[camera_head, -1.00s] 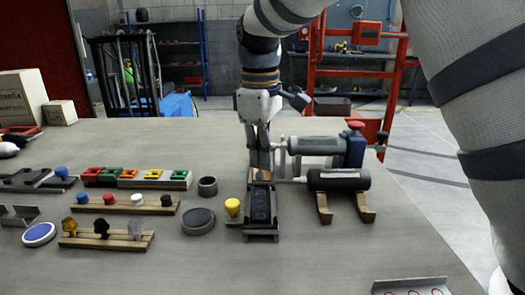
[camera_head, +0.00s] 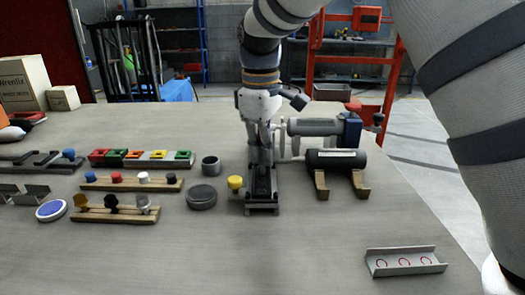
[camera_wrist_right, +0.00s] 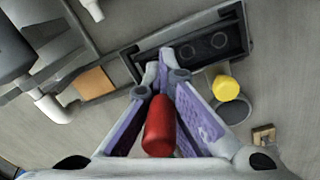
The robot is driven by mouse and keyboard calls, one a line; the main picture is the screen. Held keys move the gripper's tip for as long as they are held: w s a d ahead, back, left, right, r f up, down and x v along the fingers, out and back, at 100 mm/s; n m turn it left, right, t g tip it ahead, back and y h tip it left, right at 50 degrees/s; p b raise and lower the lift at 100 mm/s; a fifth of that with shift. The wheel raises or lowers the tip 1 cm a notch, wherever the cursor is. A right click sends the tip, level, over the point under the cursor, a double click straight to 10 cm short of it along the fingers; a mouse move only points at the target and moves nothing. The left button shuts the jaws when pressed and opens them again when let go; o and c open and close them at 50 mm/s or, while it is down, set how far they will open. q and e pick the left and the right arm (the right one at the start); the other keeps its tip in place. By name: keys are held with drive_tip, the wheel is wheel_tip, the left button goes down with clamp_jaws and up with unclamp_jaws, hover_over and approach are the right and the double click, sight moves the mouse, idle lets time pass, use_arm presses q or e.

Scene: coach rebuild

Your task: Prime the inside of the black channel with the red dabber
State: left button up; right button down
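The black channel (camera_head: 261,186) lies in a dark holder in the middle of the table. In the right wrist view the channel (camera_wrist_right: 203,46) shows round marks on its inside, just beyond the fingertips. My right gripper (camera_head: 262,162) points down at the channel's far end. In the wrist view its fingers (camera_wrist_right: 163,75) are shut on a red cylinder, seemingly the red dabber (camera_wrist_right: 160,127). The dabber's tip is hidden between the fingers, so I cannot tell whether it touches the channel. My left gripper is out of view.
A yellow-topped piece (camera_head: 235,183) and a round dark disc (camera_head: 201,197) stand left of the channel. A black cylinder on wooden supports (camera_head: 336,158) stands close on the right. A grey channel with red rings (camera_head: 404,261) lies front right. The front middle is clear.

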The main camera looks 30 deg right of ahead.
drive_tip(key=shift+s+a+r, duration=0.1)
drive_tip(key=shift+s+a, duration=0.15)
drive_tip(key=shift+s, duration=0.15)
drive_tip(key=shift+w+d+r, duration=0.15)
drive_tip(key=shift+w+r, duration=0.05)
drive_tip(key=shift+r, duration=3.75)
